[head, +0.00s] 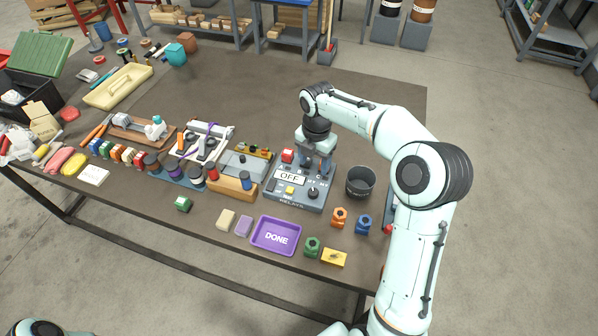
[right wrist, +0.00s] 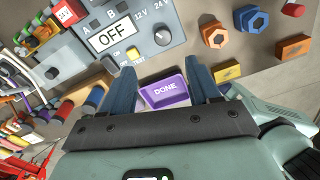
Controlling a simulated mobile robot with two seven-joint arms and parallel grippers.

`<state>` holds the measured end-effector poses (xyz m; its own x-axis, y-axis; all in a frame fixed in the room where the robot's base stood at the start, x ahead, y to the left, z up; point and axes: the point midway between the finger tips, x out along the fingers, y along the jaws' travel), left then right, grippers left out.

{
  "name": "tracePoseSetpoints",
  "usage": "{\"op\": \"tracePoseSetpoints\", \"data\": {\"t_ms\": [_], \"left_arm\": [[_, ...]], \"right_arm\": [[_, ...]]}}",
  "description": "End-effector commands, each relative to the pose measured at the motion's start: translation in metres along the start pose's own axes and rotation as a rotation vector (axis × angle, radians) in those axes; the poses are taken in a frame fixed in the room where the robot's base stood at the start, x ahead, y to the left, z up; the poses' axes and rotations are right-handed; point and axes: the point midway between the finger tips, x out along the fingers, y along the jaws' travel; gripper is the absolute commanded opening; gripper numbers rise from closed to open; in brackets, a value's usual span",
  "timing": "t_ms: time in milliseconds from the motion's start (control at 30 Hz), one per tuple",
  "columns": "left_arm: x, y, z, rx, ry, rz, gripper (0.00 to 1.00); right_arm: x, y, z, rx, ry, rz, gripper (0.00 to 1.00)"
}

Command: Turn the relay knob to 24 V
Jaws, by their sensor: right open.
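The relay box (head: 284,196) is a grey panel on the table in the head view, with an OFF sign, a yellow button (head: 290,190) and a black knob (head: 313,193) at its front right. In the right wrist view the panel (right wrist: 85,20) is at the top, with 12 V and 24 V marks beside the knob (right wrist: 163,36). The knob's pointer is too small to read. My right gripper (head: 317,168) is open and empty over the back of the box, apart from the knob; its blue fingers (right wrist: 160,75) also show in the wrist view. My left gripper is out of view.
A dark cup (head: 360,182) stands right of the box. Orange (head: 339,217) and blue (head: 363,224) nuts and a purple DONE tray (head: 259,241) lie in front. A wooden block (head: 232,189) and other fixtures crowd the left. The table behind the box is clear.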

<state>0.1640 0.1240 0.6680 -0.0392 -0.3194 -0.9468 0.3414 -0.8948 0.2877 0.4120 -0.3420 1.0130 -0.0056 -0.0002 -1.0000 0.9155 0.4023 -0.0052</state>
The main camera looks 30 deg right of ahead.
Motion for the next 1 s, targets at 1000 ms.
{"op": "tracePoseSetpoints", "data": {"t_ms": [1000], "left_arm": [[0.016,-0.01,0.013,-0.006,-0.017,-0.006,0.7]], "right_arm": [[0.135,-0.001,0.0,0.001,0.001,-0.001,0.61]]}}
